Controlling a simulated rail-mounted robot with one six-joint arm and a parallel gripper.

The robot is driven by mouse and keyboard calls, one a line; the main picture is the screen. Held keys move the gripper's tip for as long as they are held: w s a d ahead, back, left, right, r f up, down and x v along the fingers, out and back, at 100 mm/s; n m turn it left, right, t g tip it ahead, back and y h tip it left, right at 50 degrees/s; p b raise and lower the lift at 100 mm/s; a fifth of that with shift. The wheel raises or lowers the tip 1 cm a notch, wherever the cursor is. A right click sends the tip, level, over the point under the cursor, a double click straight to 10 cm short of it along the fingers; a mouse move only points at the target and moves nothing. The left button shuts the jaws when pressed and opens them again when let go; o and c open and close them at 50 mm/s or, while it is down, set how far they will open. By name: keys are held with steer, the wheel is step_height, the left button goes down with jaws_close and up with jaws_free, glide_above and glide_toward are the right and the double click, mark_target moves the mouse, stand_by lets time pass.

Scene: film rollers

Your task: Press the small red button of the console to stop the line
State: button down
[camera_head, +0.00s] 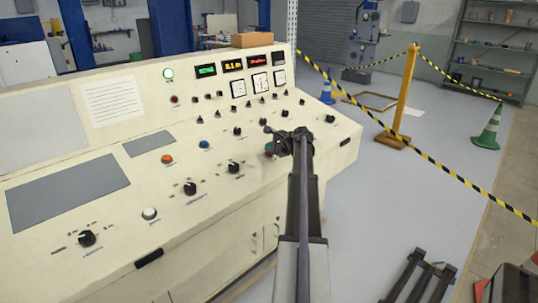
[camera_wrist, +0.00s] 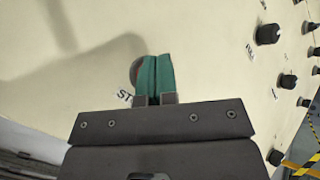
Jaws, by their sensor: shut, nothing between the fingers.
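The small red button (camera_wrist: 136,72) shows in the wrist view as a reddish rounded edge left of my gripper (camera_wrist: 154,77). The rest of it is hidden behind the green fingertips. A label starting with "ST" lies just beside it. My gripper is shut and empty, with its fingertips over the button; I cannot tell whether they touch it. In the head view a bit of red shows beside my dark gripper, over the right part of the cream console (camera_head: 225,185).
Several black knobs stand near my gripper, including one to its right (camera_head: 330,118). A blue button (camera_head: 204,144), an orange button (camera_head: 166,159) and a white button (camera_head: 150,213) sit to the left. Lit displays (camera_head: 232,65) top the console. A striped barrier (camera_head: 400,100) stands beyond it.

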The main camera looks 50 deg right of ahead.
steer(key=shift+w+f+b, duration=0.1)
steer(key=shift+f+b, duration=0.4)
stand_by(0.4)
steer(key=shift+s+r+p, duration=0.2)
steer(key=shift+r+p, duration=0.7)
steer(key=r+p, duration=0.2)
steer(key=s+r+p, duration=0.1)
steer(key=r+p, duration=0.1)
steer(key=shift+a+r+p, duration=0.1)
steer(key=shift+r+p, duration=0.3)
stand_by(0.6)
